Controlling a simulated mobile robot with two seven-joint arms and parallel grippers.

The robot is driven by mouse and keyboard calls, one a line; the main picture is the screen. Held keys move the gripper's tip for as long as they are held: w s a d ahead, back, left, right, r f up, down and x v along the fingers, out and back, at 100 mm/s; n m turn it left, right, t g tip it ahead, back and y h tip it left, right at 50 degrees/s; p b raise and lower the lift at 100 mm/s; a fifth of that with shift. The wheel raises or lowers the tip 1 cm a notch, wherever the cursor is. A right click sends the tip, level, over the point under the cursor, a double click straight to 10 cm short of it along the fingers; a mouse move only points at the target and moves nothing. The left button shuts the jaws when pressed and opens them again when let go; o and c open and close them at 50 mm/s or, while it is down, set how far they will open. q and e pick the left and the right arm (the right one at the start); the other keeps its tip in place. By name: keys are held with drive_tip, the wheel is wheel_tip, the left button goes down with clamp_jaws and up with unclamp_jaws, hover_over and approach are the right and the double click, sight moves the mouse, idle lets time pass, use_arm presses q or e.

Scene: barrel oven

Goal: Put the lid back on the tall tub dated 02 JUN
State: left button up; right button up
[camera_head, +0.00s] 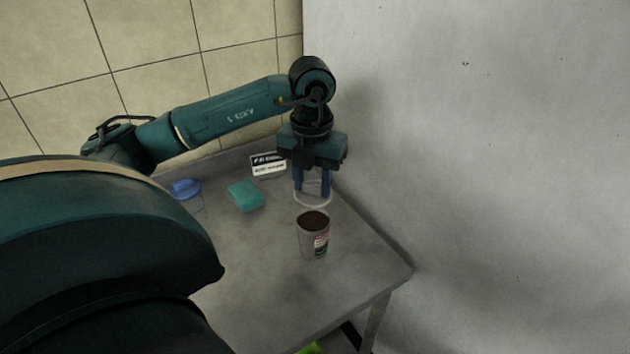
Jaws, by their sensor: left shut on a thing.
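A tall clear tub (308,243) with dark brown contents and a small red, white and black label stands upright and open on the grey table. The date on the label is too small to read. My left gripper (313,193) points down, just behind the tub in the picture. Its blue fingers are shut on a pale, see-through round lid (314,205). The lid appears apart from the tub's rim, and its height above the table is hard to tell. My right gripper is not in view.
A clear container with a blue lid (185,187) stands at the table's left. A teal block (245,196) lies near it, and a black-and-white card (268,165) stands at the back. A plain grey wall (480,150) bounds the right side. The table's front right (355,270) is bare.

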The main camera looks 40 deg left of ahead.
sight(312, 194)
use_arm(q)
drive_tip(key=shift+f+b, duration=0.4)
drive_tip(key=shift+f, duration=0.25)
wheel_tip(312, 194, down, 4)
drive_tip(key=b, duration=0.3)
drive_tip(key=shift+f+b, duration=0.35)
drive_tip(key=shift+f, duration=0.1)
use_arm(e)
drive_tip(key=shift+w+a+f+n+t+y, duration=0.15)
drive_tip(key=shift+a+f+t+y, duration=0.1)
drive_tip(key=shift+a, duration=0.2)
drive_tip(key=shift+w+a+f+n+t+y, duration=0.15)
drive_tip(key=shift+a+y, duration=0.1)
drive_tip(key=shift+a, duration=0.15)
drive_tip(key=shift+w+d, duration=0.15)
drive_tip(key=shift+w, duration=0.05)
use_arm(q)
drive_tip(key=shift+f+b, duration=0.15)
drive_tip(key=shift+b, duration=0.2)
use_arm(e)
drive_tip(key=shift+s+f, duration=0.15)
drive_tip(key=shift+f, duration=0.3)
use_arm(q)
drive_tip(key=o, duration=1.5)
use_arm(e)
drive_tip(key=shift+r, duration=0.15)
